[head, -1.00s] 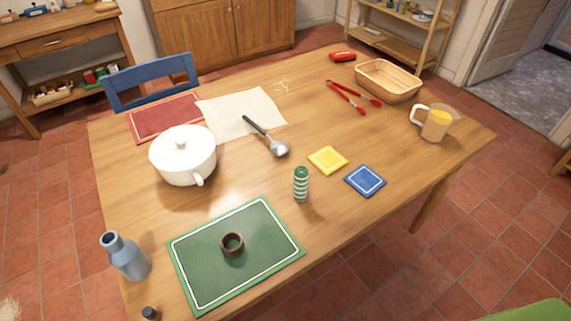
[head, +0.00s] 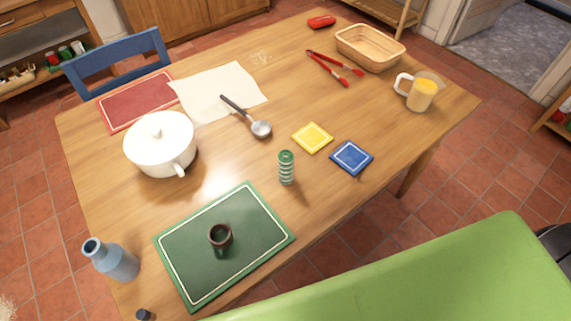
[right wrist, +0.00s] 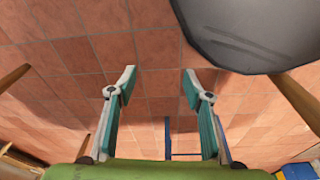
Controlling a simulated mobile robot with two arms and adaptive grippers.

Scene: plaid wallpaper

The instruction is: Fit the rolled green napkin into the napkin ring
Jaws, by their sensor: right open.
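The rolled green napkin (head: 286,168), banded in green and white, stands upright on the wooden table near its front edge. The brown napkin ring (head: 220,236) is on the green placemat (head: 262,213), in front and to the left of the napkin, and apart from it. Its opening faces up, and a dark patch shows just below it. In the right wrist view my right gripper (right wrist: 159,80) is open and empty, with its fingers apart above the tiled floor. Neither napkin nor ring shows there. My left gripper is not in view.
A white pot (head: 160,148) and a blue-grey bottle (head: 112,260) stand to the left. A ladle (head: 259,128), a yellow coaster (head: 312,138), a blue coaster (head: 351,157) and a juice jug (head: 421,94) lie beyond or right. The table (head: 320,190) is bare just right of the napkin.

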